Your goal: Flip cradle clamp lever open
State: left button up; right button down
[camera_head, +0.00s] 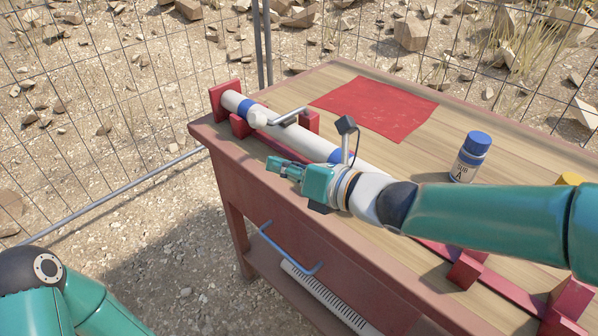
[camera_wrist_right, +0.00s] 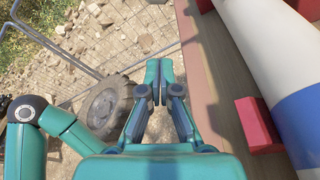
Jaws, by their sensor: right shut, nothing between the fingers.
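A white tube (camera_head: 300,140) with blue bands lies in a red cradle (camera_head: 240,126) along the near edge of the workbench. A grey clamp lever (camera_head: 289,116) lies across the tube near its far end, beside a red block. My right gripper (camera_head: 276,166) is shut and empty at the bench's near edge, on the near side of the tube and apart from the lever. In the right wrist view its closed fingers (camera_wrist_right: 158,82) point past the bench edge, with the tube (camera_wrist_right: 262,45) at right. My left arm shows at lower left, but its gripper is out of view.
A red mat (camera_head: 375,108) and a blue-capped bottle (camera_head: 470,157) are on the wooden bench top. A blue handle (camera_head: 290,255) juts from the bench's near side. A wire fence (camera_head: 100,110) stands behind over stony ground.

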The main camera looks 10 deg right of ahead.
aim_at(284, 118)
jog(key=w, duration=0.1)
jog(key=w+a+r+p, duration=0.1)
jog(key=w, duration=0.1)
jog(key=w+r+p, duration=0.1)
jog(key=shift+w+a+r, duration=0.15)
jog(key=shift+w+a, duration=0.05)
jog(key=shift+a, duration=0.2)
jog(key=shift+w+r, duration=0.1)
jog(key=shift+w, duration=0.15)
jog(key=shift+r+p, duration=0.1)
jog(key=shift+p, duration=0.25)
